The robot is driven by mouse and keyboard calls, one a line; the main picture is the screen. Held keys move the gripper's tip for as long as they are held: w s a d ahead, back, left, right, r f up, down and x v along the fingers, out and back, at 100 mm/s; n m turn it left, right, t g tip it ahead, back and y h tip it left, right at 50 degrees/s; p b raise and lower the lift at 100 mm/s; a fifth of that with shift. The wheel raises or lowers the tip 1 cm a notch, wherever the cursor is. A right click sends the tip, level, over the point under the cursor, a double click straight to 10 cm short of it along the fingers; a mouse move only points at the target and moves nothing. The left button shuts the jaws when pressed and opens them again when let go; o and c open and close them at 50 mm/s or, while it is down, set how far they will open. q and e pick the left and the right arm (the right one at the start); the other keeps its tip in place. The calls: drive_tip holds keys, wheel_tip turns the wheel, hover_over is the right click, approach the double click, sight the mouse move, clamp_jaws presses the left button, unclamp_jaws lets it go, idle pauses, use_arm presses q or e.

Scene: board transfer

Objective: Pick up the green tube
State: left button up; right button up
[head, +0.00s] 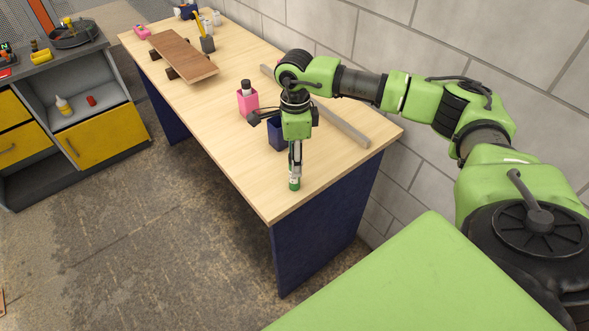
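The green tube (294,184) stands near the front right corner of the wooden table, its green lower end showing. My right gripper (296,170) points down directly over it, with its fingers at the tube's upper part. The fingers look close together, but the view is too small to tell whether they are closed on the tube. The fingers and wrist hide the tube's top. My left gripper is not in view.
A dark blue holder (277,135) stands just behind my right gripper, and a pink holder (247,102) with a dark-capped item is further left. A grey bar (342,124) lies along the table's wall side. A wooden board (183,56) rests on dark supports at the far end. The front left tabletop (222,140) is clear.

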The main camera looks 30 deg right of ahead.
clamp_jaws()
drive_tip(key=shift+r, duration=0.1)
